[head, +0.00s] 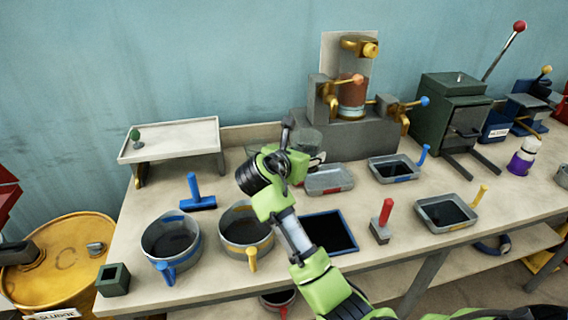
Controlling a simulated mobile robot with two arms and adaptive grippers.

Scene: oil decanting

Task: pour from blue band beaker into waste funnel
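A grey round vessel with a blue band and blue handle (172,243) stands upright on the bench at the front left, with dark contents. A yellow drum (62,250) with a partly cut-off label stands left of the bench. A dark spout-like part (18,254) lies on its top; I cannot tell whether this is the waste funnel. My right arm reaches in from the bottom right. My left gripper is out of view.
A yellow-handled vessel (246,228) stands close right of the blue one. A small green box (113,280) and a blue-handled tool (196,195) are near. A raised tray (175,140) is behind. Trays, a decanter stand (345,132) and a press (452,105) fill the right.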

